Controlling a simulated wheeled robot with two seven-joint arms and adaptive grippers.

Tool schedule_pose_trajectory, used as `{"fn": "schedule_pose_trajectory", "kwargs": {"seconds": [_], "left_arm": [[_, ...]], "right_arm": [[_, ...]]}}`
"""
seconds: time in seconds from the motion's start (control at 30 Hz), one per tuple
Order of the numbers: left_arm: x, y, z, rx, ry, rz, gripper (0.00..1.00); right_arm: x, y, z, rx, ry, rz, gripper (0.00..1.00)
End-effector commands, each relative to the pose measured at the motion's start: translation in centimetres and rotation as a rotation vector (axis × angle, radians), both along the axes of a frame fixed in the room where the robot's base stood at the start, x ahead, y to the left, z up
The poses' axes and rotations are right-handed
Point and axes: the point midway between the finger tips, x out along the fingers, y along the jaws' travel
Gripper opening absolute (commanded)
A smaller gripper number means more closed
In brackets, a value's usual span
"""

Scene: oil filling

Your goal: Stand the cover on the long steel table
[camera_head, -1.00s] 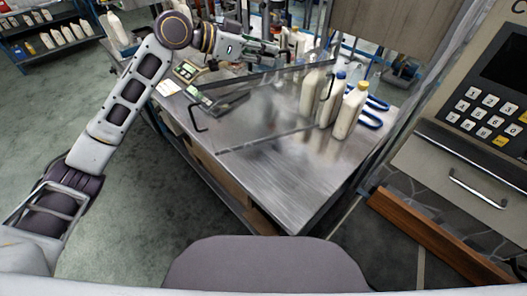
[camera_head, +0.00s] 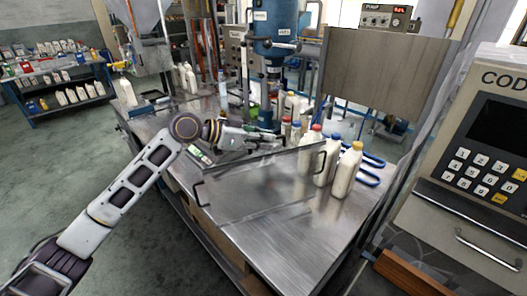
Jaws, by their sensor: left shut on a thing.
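The cover (camera_head: 262,188) is a clear, see-through panel with a dark black handle at each side. It is upright or nearly so above the long steel table (camera_head: 290,245), left of the white bottles. My left gripper (camera_head: 280,138) is shut on the cover at its upper edge. I cannot tell whether the lower edge touches the table. My right gripper is not in view.
White bottles with yellow (camera_head: 347,170) and red or blue caps stand close to the cover's right side. Blue loops (camera_head: 371,178) lie behind them. A blue machine (camera_head: 274,32) rises at the back. The table's front is clear. A keypad console (camera_head: 485,150) stands at right.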

Motion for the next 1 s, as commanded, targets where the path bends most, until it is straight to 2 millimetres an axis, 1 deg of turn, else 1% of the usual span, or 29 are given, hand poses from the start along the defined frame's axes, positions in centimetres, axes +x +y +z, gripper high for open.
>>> {"fn": "schedule_pose_trajectory", "kwargs": {"seconds": [0.13, 0.33, 0.47, 0.7, 0.8, 1.0], "left_arm": [[0.0, 0.0, 0.1, -0.002, -0.002, 0.001, 0.0], [0.0, 0.0, 0.0, -0.002, -0.001, 0.0, 0.0], [0.0, 0.0, -1.0, -0.001, 0.0, 0.0, 0.0], [0.0, 0.0, -3.3, -0.001, 0.0, 0.0, 0.0], [0.0, 0.0, -3.6, -0.003, -0.002, 0.001, 0.0], [0.0, 0.0, -3.6, -0.002, -0.002, 0.001, 0.0]], "right_arm": [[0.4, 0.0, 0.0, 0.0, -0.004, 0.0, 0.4], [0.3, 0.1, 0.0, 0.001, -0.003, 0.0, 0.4], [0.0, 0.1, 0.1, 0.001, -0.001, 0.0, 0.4], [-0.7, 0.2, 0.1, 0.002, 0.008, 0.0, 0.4], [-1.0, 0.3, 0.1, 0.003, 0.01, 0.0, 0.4], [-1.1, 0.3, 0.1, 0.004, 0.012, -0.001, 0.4]]}}
